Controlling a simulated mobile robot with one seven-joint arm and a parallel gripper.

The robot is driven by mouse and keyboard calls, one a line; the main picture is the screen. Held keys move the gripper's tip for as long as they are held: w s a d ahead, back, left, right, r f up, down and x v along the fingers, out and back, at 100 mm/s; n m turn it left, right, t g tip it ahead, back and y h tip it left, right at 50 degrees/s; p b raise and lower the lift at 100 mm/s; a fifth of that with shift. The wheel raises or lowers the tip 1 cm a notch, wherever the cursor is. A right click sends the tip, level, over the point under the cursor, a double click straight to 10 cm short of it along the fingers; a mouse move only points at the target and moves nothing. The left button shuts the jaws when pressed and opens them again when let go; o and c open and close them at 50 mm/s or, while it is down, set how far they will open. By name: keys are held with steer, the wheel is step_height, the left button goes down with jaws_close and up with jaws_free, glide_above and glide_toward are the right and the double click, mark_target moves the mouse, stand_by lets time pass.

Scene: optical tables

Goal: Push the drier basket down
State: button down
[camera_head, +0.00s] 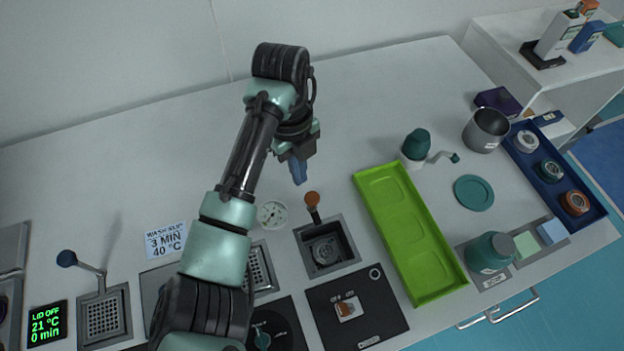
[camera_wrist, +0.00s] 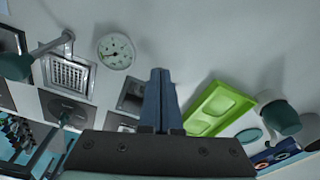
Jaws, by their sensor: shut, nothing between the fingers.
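My gripper (camera_head: 299,171) is shut and empty, its blue fingers held above the table behind the orange-knobbed lever (camera_head: 312,199). In the wrist view the shut fingers (camera_wrist: 158,88) point up the picture. The lever belongs to a square sunken well (camera_head: 340,268) with a round metal part inside. A perforated basket (camera_head: 261,268) is partly hidden by my arm; the wrist view shows it (camera_wrist: 68,74) with a raised teal-knobbed lever (camera_wrist: 15,66). Another basket (camera_head: 104,317) at left has a blue-knobbed lever (camera_head: 67,259). I cannot read which basket is the drier's.
A white dial gauge (camera_head: 272,214) lies close to the gripper. A green tray (camera_head: 362,184), a teal-topped dispenser (camera_head: 416,146) and a metal cup (camera_head: 485,130) stand to the right. A black switch panel (camera_head: 384,318) is in front of the well. The table's back is clear.

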step_height(320, 180, up, 13)
steer(key=w+p, duration=0.1)
steer(key=p, duration=0.1)
steer(key=shift+a+p, duration=0.3)
steer(key=shift+a, duration=0.1)
stand_by(0.5)
